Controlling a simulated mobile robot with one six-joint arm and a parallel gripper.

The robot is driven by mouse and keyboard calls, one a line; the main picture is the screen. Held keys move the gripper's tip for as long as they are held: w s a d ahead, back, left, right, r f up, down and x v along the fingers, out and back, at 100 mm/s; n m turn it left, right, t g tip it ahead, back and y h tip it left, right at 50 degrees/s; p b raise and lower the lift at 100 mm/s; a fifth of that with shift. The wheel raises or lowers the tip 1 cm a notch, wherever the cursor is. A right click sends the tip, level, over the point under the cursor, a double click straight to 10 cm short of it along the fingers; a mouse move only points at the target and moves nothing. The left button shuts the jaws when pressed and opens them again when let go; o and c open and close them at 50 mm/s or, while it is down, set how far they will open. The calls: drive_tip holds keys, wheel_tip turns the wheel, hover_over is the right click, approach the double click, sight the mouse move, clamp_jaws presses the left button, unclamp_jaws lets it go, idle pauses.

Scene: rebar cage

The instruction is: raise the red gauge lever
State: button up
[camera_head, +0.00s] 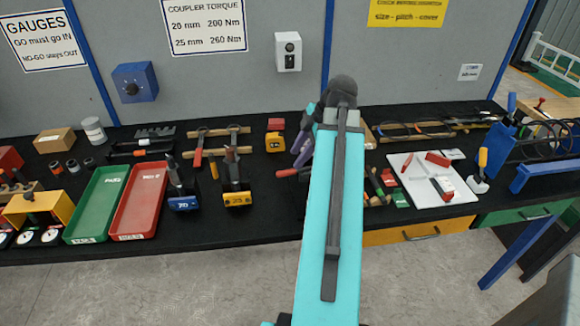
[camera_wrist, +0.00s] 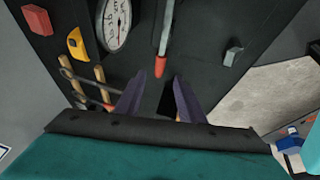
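The red-tipped gauge lever (camera_wrist: 160,66) shows in the wrist view as a grey bar with a red grip, pointing towards my gripper. Beside it on the left is a round white dial gauge (camera_wrist: 117,24) with a dark needle. My gripper (camera_wrist: 159,82) has two purple fingers spread apart, with the red grip showing between or just beyond their tips. I cannot tell if they touch it. In the head view my gripper (camera_head: 303,146) is over the bench behind my arm, which hides the dial. A red grip (camera_head: 287,172) sticks out left of my arm.
A red block (camera_wrist: 35,20) and a yellow tool (camera_wrist: 77,43) lie left of the dial. A long-handled tool on wood strips (camera_wrist: 88,82) is near the left finger. A small grey block (camera_wrist: 233,52) is at the right. Red tray (camera_head: 139,200) and green tray (camera_head: 97,203) stand further left.

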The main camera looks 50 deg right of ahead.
sight(287, 171)
drive_tip(key=shift+p+x, duration=0.7)
drive_tip(key=shift+x, duration=3)
